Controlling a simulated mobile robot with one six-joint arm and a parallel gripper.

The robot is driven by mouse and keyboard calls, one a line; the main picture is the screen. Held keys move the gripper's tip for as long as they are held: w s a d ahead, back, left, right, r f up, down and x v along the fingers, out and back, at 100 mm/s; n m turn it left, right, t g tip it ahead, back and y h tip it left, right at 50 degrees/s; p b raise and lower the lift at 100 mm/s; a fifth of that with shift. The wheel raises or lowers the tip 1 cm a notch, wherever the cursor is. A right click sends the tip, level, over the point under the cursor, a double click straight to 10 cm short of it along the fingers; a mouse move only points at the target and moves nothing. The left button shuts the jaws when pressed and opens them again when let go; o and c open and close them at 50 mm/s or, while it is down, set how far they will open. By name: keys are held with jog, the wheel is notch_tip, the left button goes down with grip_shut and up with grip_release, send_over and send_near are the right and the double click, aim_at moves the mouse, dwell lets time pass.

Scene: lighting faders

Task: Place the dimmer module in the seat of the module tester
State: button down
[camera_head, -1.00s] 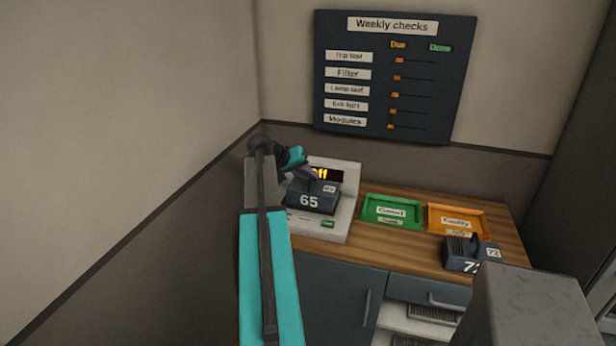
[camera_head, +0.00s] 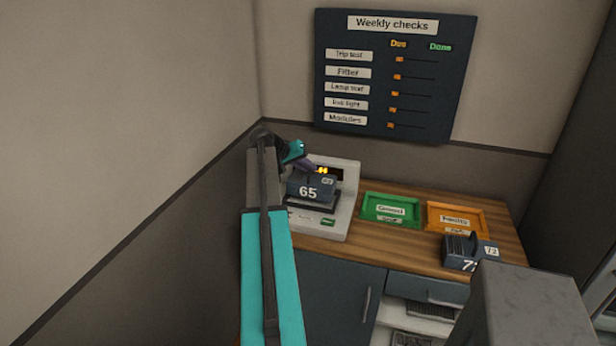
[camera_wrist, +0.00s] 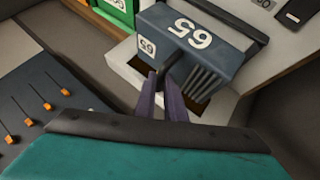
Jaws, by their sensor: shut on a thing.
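The dimmer module marked 65 (camera_head: 304,190) is a dark blue-grey box with a finned side. My gripper (camera_head: 310,170) is shut on its dark handle, and the purple fingers (camera_wrist: 162,84) show in the wrist view. The module (camera_wrist: 190,36) is over the seat of the pale module tester (camera_head: 342,213). Part of the dark seat opening (camera_wrist: 196,107) shows at the module's lower edge in the wrist view. I cannot tell whether the module touches the seat floor. The tester's display (camera_head: 323,171) shows short orange marks.
A green tray (camera_head: 390,222) and an orange tray (camera_head: 430,217) lie right of the tester on the wooden bench (camera_head: 400,248). Another dark module (camera_head: 458,252) stands at the bench's right front. The weekly checks board (camera_head: 380,80) hangs on the wall behind.

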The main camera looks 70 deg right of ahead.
aim_at(312, 178)
jog(key=shift+f+p, duration=0.7)
jog(key=shift+f, duration=0.95)
jog(key=c, duration=1.8)
grip_release()
jog(key=shift+c, duration=0.2)
jog(key=b+v, duration=0.3)
jog(key=v, duration=0.9)
jog(key=shift+f, duration=0.1)
